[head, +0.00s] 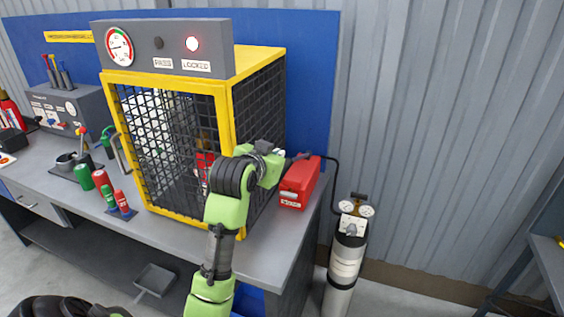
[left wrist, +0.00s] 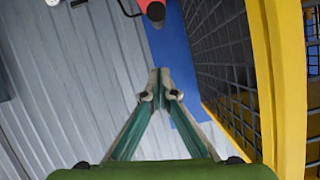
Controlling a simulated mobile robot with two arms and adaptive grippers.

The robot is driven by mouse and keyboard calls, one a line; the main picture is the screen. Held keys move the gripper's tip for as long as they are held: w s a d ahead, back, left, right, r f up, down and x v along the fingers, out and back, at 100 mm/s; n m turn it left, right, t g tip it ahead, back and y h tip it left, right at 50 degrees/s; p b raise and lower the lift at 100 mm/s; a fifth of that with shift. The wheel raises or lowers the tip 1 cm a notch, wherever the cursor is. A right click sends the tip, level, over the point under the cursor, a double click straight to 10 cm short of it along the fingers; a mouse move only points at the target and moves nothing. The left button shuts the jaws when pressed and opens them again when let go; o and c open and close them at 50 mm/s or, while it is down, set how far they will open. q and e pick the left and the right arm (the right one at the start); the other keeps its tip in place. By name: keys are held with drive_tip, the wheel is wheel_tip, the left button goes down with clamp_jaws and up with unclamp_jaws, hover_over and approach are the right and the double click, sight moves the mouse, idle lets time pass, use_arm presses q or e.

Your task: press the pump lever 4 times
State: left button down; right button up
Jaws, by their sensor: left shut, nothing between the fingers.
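The red pump box (head: 298,183) stands on the bench to the right of the yellow-framed cage. A dark lever end (head: 301,156) shows at its top, close to my gripper; in the left wrist view the black lever end (left wrist: 156,12) shows at the top edge, beyond my fingertips. My left gripper (head: 282,160) is shut and empty, beside the cage's right side. Its fingertips (left wrist: 160,75) meet in the left wrist view, with a visible gap to the lever end. Most of the lever is hidden in the head view. My right gripper is not seen.
A grey cylinder (head: 345,262) stands right of the bench. Coloured canisters (head: 101,181) stand left.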

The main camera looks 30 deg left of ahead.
use_arm(q)
drive_tip(key=p, duration=0.2)
hover_over(285, 170)
wheel_tip(285, 170, down, 3)
drive_tip(key=shift+s+r, duration=0.1)
drive_tip(key=f, duration=0.1)
drive_tip(key=f+p, duration=0.1)
drive_tip(key=shift+s+a+f, duration=0.15)
drive_tip(key=shift+s+f, duration=0.05)
drive_tip(key=shift+f, duration=0.15)
drive_tip(key=shift+s+a+f, duration=0.15)
drive_tip(key=shift+s+f, duration=0.1)
drive_tip(key=shift+f, duration=0.45)
drive_tip(key=shift+f, duration=0.1)
